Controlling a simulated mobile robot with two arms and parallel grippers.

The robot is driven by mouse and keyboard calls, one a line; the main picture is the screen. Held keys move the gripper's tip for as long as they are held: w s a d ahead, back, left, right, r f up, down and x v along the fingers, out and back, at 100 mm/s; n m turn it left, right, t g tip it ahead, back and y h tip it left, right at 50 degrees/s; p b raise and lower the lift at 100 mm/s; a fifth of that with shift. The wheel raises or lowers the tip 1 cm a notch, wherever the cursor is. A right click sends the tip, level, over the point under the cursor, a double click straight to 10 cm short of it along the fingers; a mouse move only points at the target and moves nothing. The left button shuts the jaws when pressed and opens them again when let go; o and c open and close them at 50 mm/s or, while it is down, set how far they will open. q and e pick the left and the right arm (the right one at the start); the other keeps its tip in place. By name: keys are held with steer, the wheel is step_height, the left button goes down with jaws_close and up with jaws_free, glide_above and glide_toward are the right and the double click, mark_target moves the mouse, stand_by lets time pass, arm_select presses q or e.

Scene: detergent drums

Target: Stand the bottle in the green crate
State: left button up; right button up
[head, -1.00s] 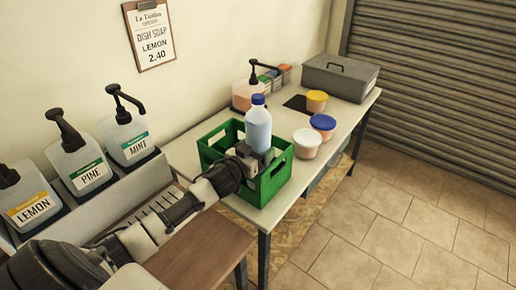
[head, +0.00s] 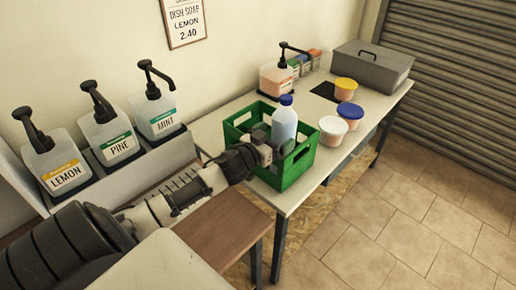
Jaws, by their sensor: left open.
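The bottle (head: 284,122), pale and translucent with a blue cap, stands upright inside the green crate (head: 297,169) on the long table. Its upper part rises above the rim; its base is hidden by the crate wall and my gripper. My left gripper (head: 274,150) reaches in from the left over the crate's near side, at the near side of the bottle. Its jaws are open; their tips are partly hidden, so I cannot tell whether they touch the bottle. My right gripper is out of view.
Two tubs with white (head: 332,131) and blue (head: 350,115) lids stand right of the crate, a yellow-lidded tub (head: 345,89) behind. A pump bottle (head: 276,78) and grey box (head: 372,65) stand farther back. Soap dispensers (head: 116,137) line the left shelf.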

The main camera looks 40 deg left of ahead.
arm_select(q)
steer(key=s, duration=0.8)
steer(key=shift+a+b, duration=0.3)
